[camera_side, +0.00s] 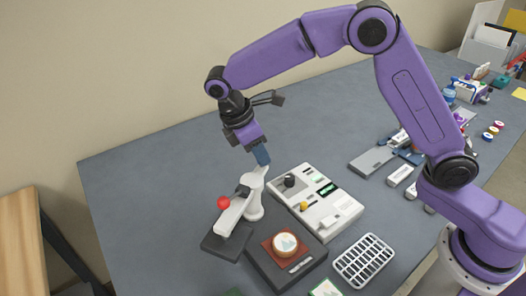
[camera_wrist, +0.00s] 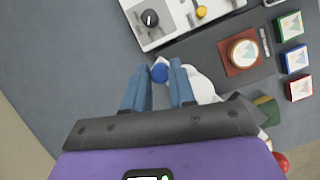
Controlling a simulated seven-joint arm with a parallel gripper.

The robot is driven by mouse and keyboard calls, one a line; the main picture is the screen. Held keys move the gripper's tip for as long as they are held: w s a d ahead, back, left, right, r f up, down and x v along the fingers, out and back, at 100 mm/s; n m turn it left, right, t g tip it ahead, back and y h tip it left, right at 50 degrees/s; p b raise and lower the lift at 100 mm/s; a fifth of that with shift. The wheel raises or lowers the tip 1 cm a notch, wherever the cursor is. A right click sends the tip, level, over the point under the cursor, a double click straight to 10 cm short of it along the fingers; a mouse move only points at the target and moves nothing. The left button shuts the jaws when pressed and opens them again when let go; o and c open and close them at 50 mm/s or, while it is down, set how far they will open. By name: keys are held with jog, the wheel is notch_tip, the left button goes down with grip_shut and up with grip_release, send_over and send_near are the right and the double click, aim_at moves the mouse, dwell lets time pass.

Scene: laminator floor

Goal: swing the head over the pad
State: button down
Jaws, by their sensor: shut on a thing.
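In the side view a white swing-arm press stands on the table, with a red ball (camera_side: 223,202) on its white arm (camera_side: 232,215). A dark plate-like head (camera_side: 226,241) shows under the arm's near end, left of the pad. The red-brown pad (camera_side: 269,246) lies on a dark base and carries a round picture disc (camera_side: 286,243); the pad also shows in the wrist view (camera_wrist: 229,64). My gripper (camera_side: 262,157) is above the post (camera_side: 254,205). In the wrist view its blue fingers (camera_wrist: 159,78) are shut around a blue knob (camera_wrist: 160,73); the side view hides this knob.
A white control box (camera_side: 335,209) with a black knob and a yellow knob stands just right of the post. A white wire rack (camera_side: 364,261) is at the front right. Several small picture tiles (camera_wrist: 294,58) show right of the pad. The table's left part is clear.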

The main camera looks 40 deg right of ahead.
jog(key=shift+w+a+r+n+t+y, duration=0.1)
jog(key=shift+w+a+n+t+y, duration=0.5)
jog(key=shift+n, duration=1.4)
jog(key=shift+w+a+f+n+t+h, duration=0.15)
jog(key=shift+a+n+t, duration=0.8)
jog(key=shift+n, duration=1.05)
jog(key=shift+w+a+r+n+t+y, duration=0.15)
jog(key=shift+w+a+n+t+y, duration=0.45)
jog(key=shift+n, duration=1.4)
jog(key=shift+s+a+h, duration=0.2)
jog(key=shift+a+h, duration=0.15)
jog(key=shift+a, duration=0.05)
jog(key=c, duration=1)
grip_release()
jog(key=shift+d, duration=0.1)
jog(key=v, duration=1.7)
jog(key=shift+s+r, duration=0.15)
jog(key=shift+s, duration=0.05)
